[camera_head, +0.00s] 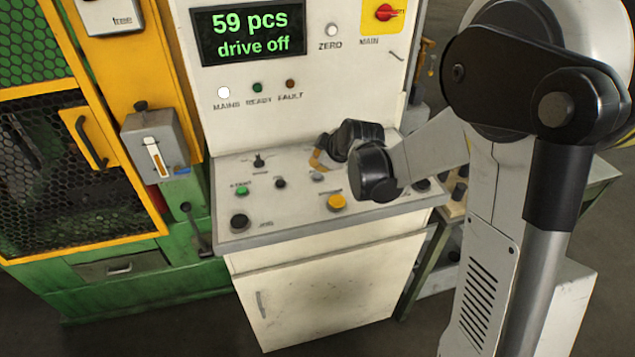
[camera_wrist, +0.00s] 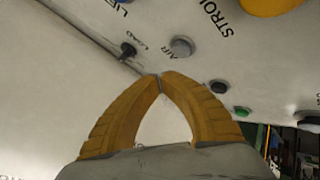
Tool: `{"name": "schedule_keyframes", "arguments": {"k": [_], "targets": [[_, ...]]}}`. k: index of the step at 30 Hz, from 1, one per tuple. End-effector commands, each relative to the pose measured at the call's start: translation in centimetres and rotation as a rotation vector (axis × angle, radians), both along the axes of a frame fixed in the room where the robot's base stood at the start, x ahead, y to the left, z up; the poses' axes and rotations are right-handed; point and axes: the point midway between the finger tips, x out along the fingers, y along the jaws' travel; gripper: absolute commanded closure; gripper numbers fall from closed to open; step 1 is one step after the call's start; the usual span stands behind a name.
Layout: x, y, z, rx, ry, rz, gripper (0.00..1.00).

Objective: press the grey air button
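The grey air button (camera_wrist: 181,46) is a small round button on the sloping white panel, with the label AIR beside it in the wrist view. In the head view a small grey button (camera_head: 318,177) sits just below my gripper's tips and appears to be the same one. My gripper (camera_wrist: 160,80) has yellow fingers whose tips meet, with nothing between them. The tips show close to the air button in the wrist view, apart from it in the picture; the exact gap in depth cannot be told. In the head view my gripper (camera_head: 318,160) is partly hidden by my wrist.
A yellow button (camera_head: 337,202), a green button (camera_head: 242,189), a black button (camera_head: 280,183) and a larger black button (camera_head: 239,221) share the panel (camera_head: 290,222). A small black lever (camera_wrist: 127,48) labelled LOAD is near the air button. The display (camera_head: 250,33) reads "59 pcs drive off".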

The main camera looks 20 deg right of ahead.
Motion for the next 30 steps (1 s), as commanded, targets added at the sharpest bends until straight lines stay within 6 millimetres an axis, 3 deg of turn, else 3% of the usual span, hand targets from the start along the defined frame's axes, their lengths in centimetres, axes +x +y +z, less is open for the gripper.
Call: {"name": "schedule_keyframes", "arguments": {"k": [1, 6, 30], "targets": [[0.0, 0.0, -1.1, 0.0, 0.0, 0.0, 1.0], [0.0, 0.0, -2.1, -0.001, 0.001, -0.001, 1.0], [0.0, 0.0, -2.1, -0.001, 0.001, -0.001, 1.0]]}}
